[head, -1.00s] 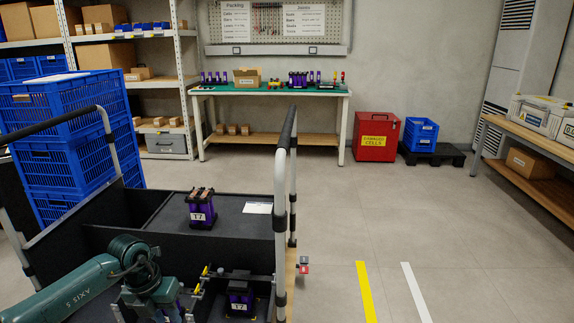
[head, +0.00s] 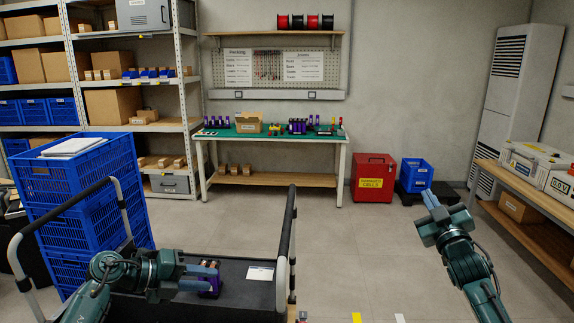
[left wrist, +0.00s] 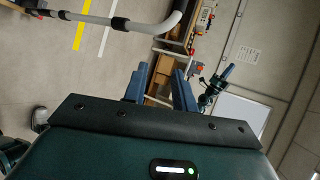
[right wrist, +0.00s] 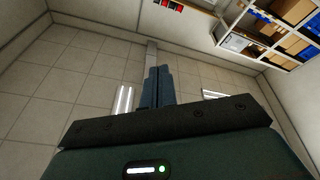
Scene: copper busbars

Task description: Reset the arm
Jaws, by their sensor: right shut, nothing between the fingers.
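My left gripper (head: 208,277) is over the black cart at lower left in the head view. In the left wrist view its two blue-grey fingers (left wrist: 160,88) stand apart with nothing between them. My right gripper (head: 431,200) is raised over open floor at the right of the head view. In the right wrist view its fingers (right wrist: 158,84) are together and empty. A purple cell block (head: 214,288) with copper-coloured tops sits on the cart, partly hidden behind my left gripper; I cannot tell how far apart they are.
The black cart (head: 245,292) has upright handles and a white card (head: 261,273). Blue crates (head: 85,215) stack at left. A green-topped workbench (head: 270,132) stands at the back, with a red bin (head: 374,178) beside it. A side table (head: 530,180) is at right. The middle floor is clear.

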